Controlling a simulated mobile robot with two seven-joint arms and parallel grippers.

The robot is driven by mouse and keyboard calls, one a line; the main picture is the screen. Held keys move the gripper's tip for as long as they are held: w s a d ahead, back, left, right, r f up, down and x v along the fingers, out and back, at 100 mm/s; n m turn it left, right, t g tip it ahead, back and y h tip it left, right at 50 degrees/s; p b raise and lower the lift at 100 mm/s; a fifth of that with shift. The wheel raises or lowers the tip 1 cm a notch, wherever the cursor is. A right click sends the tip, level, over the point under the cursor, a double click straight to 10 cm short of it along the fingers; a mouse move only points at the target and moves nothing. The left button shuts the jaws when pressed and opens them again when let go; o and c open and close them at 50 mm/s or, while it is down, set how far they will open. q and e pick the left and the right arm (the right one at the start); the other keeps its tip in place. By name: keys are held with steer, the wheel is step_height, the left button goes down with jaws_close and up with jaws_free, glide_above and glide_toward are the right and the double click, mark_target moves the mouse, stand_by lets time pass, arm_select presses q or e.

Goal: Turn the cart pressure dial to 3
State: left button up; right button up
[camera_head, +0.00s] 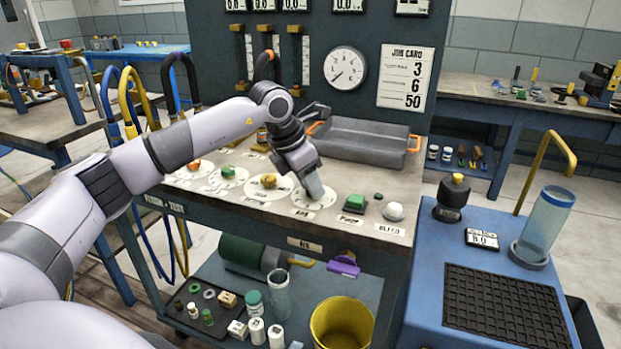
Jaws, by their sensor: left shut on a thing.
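A row of round white dial plates with coloured knobs lies along the front of the cart top (408,213). From left to right there is a red knob (193,165), a green knob (228,171) and a yellow-orange knob (268,181). My left gripper (314,190) points down onto the rightmost dial plate (298,201). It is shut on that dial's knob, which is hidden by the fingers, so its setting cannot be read. The job card (406,76) on the panel shows 3, 6 and 50. My right gripper is not in view.
A green button (355,201) and a white knob (393,211) sit right of the gripper. A grey tray (362,140) stands behind it. A round gauge (345,68) is on the panel. A blue unit (490,240) stands at right. A yellow bucket (341,325) is below.

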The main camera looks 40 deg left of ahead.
arm_select(q)
steer(key=shift+a+m, duration=0.1)
steer(key=shift+m, duration=0.5)
steer(key=o, duration=1)
steer(key=shift+o, duration=0.2)
steer(key=v, duration=0.7)
steer(key=shift+p, duration=0.35)
steer(key=shift+r, duration=0.1)
